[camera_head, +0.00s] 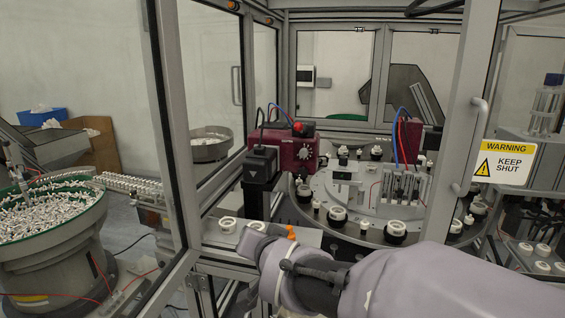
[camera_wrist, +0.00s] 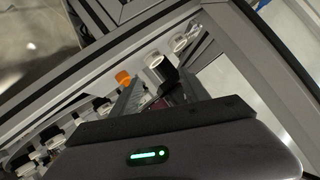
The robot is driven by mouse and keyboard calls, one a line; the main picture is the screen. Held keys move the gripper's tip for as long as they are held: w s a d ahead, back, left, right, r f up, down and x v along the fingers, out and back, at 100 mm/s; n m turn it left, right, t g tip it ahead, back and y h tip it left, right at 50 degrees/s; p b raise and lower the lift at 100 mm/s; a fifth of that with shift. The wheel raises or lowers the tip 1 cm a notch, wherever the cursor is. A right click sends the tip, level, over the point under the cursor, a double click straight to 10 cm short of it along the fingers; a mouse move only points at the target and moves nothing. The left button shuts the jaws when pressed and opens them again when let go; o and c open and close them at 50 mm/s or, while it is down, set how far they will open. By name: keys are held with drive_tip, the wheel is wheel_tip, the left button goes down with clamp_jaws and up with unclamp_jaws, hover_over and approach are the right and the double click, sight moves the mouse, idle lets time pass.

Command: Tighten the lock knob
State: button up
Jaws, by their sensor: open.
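A small orange knob (camera_head: 291,232) stands at the front edge of the cell's deck, just beyond my wrist in the head view. It also shows in the wrist view (camera_wrist: 123,78), beside the tip of the left finger. My gripper (camera_wrist: 158,87) is open, its two fingers spread, with no object clearly held between them. The fingers are hard to make out in the head view. I cannot tell from the pictures which one is the lock knob.
White ring-shaped parts (camera_head: 228,224) sit on the deck left of the orange knob. A round table (camera_head: 365,236) with several parts lies behind my arm. Glazed frame posts (camera_head: 179,130) stand left, and a door frame with a warning sign (camera_head: 503,161) stands right.

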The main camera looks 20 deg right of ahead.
drive_tip(key=w+d+r+m+t+h+p, duration=0.1)
drive_tip(key=w+d+r+h+p, duration=0.1)
drive_tip(key=w+d+h, duration=0.3)
drive_tip(key=m+t+h+p, duration=0.1)
drive_tip(key=m+h+p, duration=0.1)
drive_tip(key=h, duration=0.2)
approach(302, 174)
drive_tip(key=p+x, duration=0.1)
drive_tip(key=x, duration=0.7)
drive_tip(key=shift+w+d+r, duration=0.1)
drive_tip(key=shift+w+d, duration=0.15)
clamp_jaws()
